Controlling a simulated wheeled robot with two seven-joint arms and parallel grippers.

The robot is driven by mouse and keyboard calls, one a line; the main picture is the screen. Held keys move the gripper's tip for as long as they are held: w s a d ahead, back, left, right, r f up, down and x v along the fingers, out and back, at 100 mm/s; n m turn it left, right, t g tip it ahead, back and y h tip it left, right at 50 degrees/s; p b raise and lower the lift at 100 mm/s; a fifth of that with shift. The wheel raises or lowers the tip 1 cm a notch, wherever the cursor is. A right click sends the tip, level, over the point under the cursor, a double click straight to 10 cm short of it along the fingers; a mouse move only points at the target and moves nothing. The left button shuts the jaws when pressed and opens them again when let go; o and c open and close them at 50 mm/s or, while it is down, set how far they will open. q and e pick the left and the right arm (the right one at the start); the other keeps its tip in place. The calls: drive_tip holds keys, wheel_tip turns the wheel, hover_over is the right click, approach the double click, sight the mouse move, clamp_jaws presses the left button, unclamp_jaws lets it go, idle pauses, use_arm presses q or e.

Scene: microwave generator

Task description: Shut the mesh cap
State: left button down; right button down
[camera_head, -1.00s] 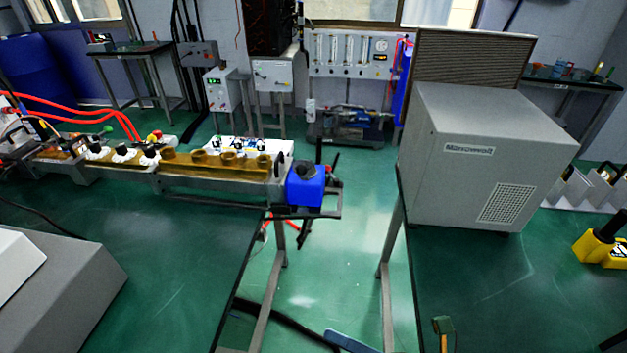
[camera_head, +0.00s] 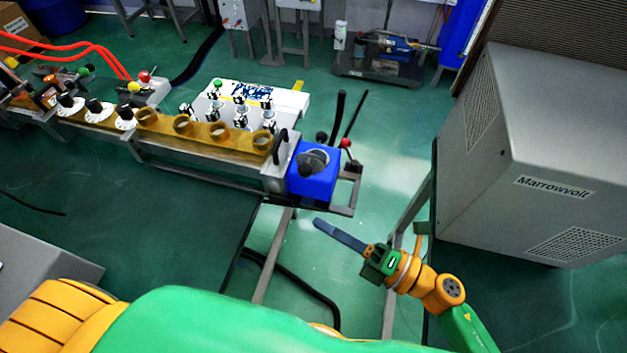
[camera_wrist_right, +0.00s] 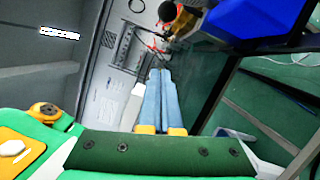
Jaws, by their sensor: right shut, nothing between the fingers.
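My left gripper is not in view.
A long waveguide assembly with a blue block (camera_head: 313,180) at its end stands on the left bench. Thin dark rods stick up beside that block, near the right gripper. A grey block (camera_head: 40,268) is at lower left. The floor between the benches shows free room.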

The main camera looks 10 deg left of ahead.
sight(307, 171)
drive_tip(key=w+a+r+p, duration=0.1)
drive_tip(key=w+a, duration=0.3)
drive_tip(key=w, duration=0.1)
drive_tip(key=shift+w+r+p, duration=0.15)
drive_tip(key=shift+w+p, duration=0.25)
drive_tip(key=shift+a, duration=0.15)
drive_tip(key=shift+w, duration=0.1)
